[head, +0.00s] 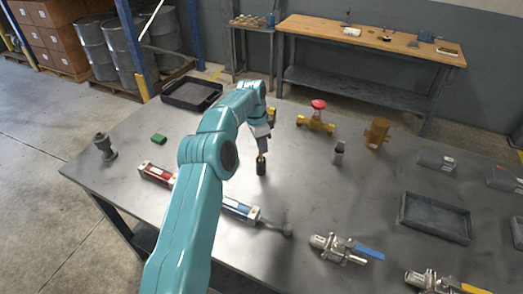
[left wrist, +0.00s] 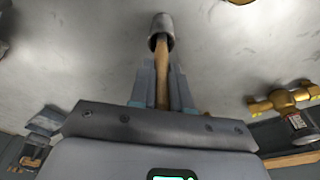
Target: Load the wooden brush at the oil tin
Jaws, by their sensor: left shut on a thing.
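The wooden brush (left wrist: 162,72) is held by its handle between the fingers of my left gripper (left wrist: 160,88). Its far end runs into the mouth of a small grey cylindrical tin (left wrist: 161,30) in the left wrist view, so the bristles are hidden. In the head view my left gripper (head: 263,146) points down just above the small dark tin (head: 261,168), which stands on the grey table. The brush is barely visible there. I cannot tell how deep the brush sits or whether it touches the inside. My right gripper does not show.
A red-handled brass valve (head: 316,116), a brass fitting (head: 377,133) and a small grey part (head: 338,153) stand to the right. Ball valves (head: 345,248) lie in front. Dark trays sit at the back left (head: 191,94) and right (head: 434,218). A green block (head: 158,139) lies left.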

